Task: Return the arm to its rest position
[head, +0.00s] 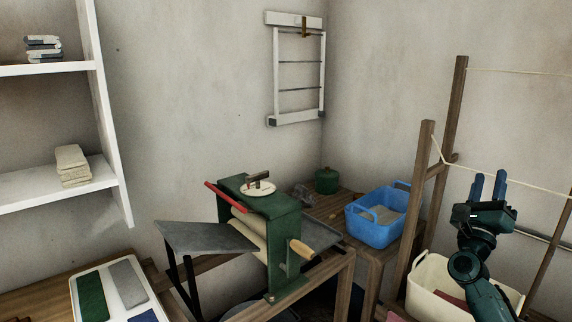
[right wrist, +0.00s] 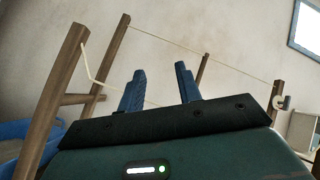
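My right gripper (head: 488,187) is raised at the right of the head view, in front of the wooden drying rack. Its two blue fingers point up and stand apart with nothing between them. In the right wrist view the fingers (right wrist: 160,90) also show apart and empty, with wall and a line of the rack behind them. My right arm rises from the lower right, in front of a cream tub. My left gripper is in neither view.
The wooden rack (head: 421,190) with lines stands close by. A cream tub (head: 428,275) sits below. A blue basket (head: 372,232) and green pot (head: 327,181) are behind. A green wringer (head: 286,240) stands mid-view, with a white tray (head: 105,299) and shelves (head: 110,150) at left.

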